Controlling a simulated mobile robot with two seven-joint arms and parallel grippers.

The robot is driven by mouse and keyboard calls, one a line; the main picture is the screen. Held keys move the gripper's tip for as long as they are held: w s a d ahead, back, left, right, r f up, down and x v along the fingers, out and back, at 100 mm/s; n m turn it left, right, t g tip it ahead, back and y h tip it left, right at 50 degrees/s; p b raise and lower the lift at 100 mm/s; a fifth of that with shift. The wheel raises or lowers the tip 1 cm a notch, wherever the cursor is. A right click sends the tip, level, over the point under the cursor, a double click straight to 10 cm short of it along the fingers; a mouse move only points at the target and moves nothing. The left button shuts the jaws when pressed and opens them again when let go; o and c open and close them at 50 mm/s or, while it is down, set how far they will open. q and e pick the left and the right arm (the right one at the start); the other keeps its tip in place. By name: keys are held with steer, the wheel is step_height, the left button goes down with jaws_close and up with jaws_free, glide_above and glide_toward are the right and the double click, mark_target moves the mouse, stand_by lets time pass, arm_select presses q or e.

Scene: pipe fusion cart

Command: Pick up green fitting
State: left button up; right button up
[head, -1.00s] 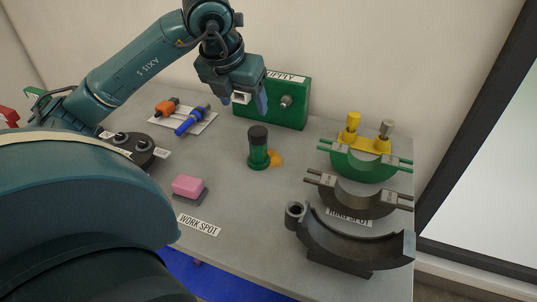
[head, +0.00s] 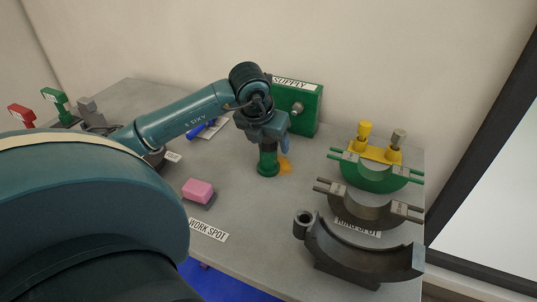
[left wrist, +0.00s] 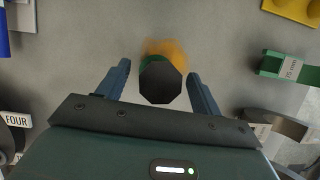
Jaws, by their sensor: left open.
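The green fitting (head: 268,165) stands upright on the grey table, green at its base; its dark top is hidden behind my left gripper in the head view. In the left wrist view its dark top (left wrist: 160,83) lies between the two fingers, with some green showing behind it. My left gripper (head: 270,140) points down over the fitting. In the left wrist view the left gripper (left wrist: 160,88) is open, one finger on each side of the dark top, with a gap on both sides. My right gripper is not in view.
An orange patch (head: 284,166) lies beside the fitting. A green supply box (head: 305,108) stands behind. Yellow-green (head: 375,172) and dark curved clamps (head: 360,245) stand to the right. A pink block (head: 198,190) lies to the front left. Bare table surrounds the fitting's front.

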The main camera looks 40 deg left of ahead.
arm_select(q)
steer(key=shift+f, duration=0.2)
steer(key=shift+c, duration=0.6)
steer(key=c, duration=1.3)
